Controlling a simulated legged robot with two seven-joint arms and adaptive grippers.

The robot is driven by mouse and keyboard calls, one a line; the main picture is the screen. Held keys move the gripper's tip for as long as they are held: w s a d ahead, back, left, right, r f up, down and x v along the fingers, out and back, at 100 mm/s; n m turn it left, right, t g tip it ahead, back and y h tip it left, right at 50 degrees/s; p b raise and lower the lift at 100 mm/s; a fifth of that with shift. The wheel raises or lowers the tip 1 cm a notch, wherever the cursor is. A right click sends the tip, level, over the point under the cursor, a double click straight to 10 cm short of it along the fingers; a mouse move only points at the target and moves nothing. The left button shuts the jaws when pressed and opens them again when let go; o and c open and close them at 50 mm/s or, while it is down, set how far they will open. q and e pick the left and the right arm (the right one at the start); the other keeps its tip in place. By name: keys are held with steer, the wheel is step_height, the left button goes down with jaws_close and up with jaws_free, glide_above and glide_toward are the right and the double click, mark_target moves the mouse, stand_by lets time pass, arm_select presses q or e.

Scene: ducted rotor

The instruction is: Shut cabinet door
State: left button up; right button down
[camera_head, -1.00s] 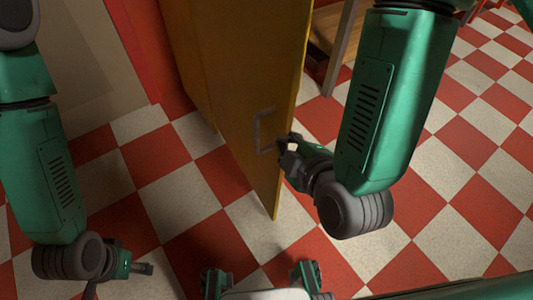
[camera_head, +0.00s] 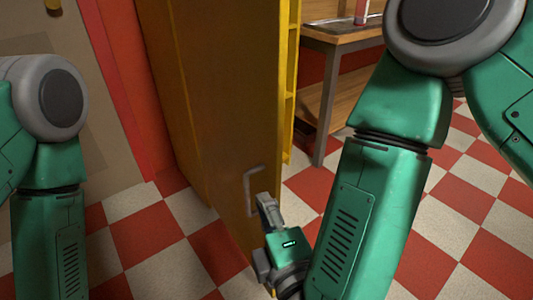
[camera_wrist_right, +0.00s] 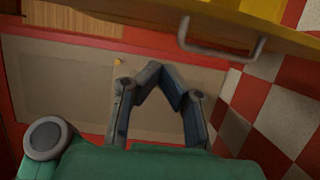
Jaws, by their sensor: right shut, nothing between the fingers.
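The cabinet door (camera_head: 215,110) is a tall yellow-brown panel standing open in the middle of the head view. Its grey bar handle (camera_head: 249,192) is low on the face near the right edge. The handle also shows in the wrist view (camera_wrist_right: 225,52), at the top. My right gripper (camera_head: 265,200) is at the door's lower right, close to the handle. Its fingertips meet in the wrist view (camera_wrist_right: 158,70), with nothing between them and apart from the handle there. Contact with the door cannot be told. My left gripper is out of view; only its arm shows.
Yellow shelf-like edges (camera_head: 291,90) show past the door's right edge. A wooden table (camera_head: 335,35) with metal legs stands behind at the right. A red frame and beige panel (camera_head: 90,100) are at the left. The red and white checkered floor (camera_head: 150,235) is clear in front.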

mark_target(261, 167)
arm_select(q)
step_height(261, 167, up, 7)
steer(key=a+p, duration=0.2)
steer(key=p, duration=0.4)
arm_select(e)
steer(key=w+b, duration=0.1)
steer(key=w, duration=0.2)
steer(key=w+b, duration=0.1)
steer(key=w, duration=0.2)
steer(key=w+b, duration=0.1)
steer(key=w, duration=0.2)
steer(key=shift+w+f+b, duration=0.3)
steer(key=shift+b, duration=0.1)
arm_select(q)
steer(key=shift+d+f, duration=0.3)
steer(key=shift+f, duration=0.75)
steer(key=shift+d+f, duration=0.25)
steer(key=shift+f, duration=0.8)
arm_select(e)
steer(key=shift+w+a+r, duration=0.1)
steer(key=shift+w+a, duration=0.1)
